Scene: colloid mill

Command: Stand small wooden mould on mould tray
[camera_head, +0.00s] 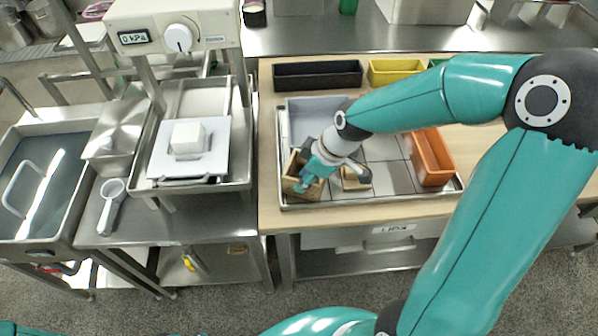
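My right gripper (317,167) reaches down over the left part of a metal tray (400,192) on the wooden-topped table. A teal finger overlaps an open-topped wooden mould (290,186) near the tray's front left corner; whether it grips the wall cannot be told. A smaller-looking wooden piece (352,184) lies just right of it, partly covered by a grey gripper part. Another metal tray (146,165) stands under the press at left, holding a white board with a white block. I cannot tell which tray is the mould tray. My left gripper is out of view.
A grey bin (318,107) and an orange bin (432,158) stand in the table tray. Black (318,74) and yellow (395,68) bins line the table's back. The press (172,30) reads 0 kPa. A white ladle (111,203) lies on the left bench.

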